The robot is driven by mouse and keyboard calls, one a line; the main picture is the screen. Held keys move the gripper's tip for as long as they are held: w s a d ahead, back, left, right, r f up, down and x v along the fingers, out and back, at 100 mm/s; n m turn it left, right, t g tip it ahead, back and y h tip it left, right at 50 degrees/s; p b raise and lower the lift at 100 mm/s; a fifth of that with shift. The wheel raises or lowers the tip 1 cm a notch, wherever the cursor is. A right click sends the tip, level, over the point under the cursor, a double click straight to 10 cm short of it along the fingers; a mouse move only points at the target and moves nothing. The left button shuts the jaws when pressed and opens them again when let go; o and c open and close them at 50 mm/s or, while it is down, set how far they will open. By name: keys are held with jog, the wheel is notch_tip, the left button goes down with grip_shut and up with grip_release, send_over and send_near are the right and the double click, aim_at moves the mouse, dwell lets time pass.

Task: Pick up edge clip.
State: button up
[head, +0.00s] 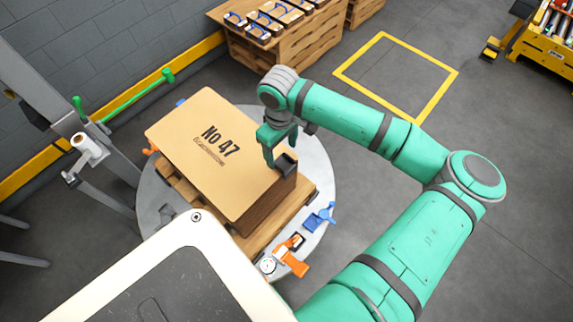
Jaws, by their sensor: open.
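A stack of tan cardboard blanks (205,150) marked "No 47" lies on a wooden pallet (252,240). My gripper (280,155) is open, pointing down at the stack's right corner. A small dark block (287,164) shows at that corner, close to the fingertips; I cannot tell whether it is an edge clip or part of a finger. A blue clip-like piece (319,216) and an orange clip-like piece (291,261) lie on the grey round table's near right side. Which piece is the edge clip is unclear.
The grey round table (318,170) carries the pallet. A post with a green lever (130,95) stands at left. A wooden crate (290,60) with packs is behind. Open floor lies inside a yellow square (395,78).

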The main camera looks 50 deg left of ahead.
aim_at(284, 164)
jog(key=shift+s+f, duration=0.1)
jog(key=shift+f, duration=0.15)
jog(key=shift+w+d+f, duration=0.1)
jog(key=shift+w+f, duration=0.05)
jog(key=shift+f, duration=0.7)
jog(key=shift+w+a+f, duration=0.1)
jog(key=shift+w+f, duration=0.1)
jog(key=shift+f, duration=0.7)
jog(key=shift+w+d+f, duration=0.1)
jog(key=shift+w+f, duration=0.05)
jog(key=shift+f, duration=0.7)
jog(key=shift+c, duration=0.3)
jog(key=c, duration=1)
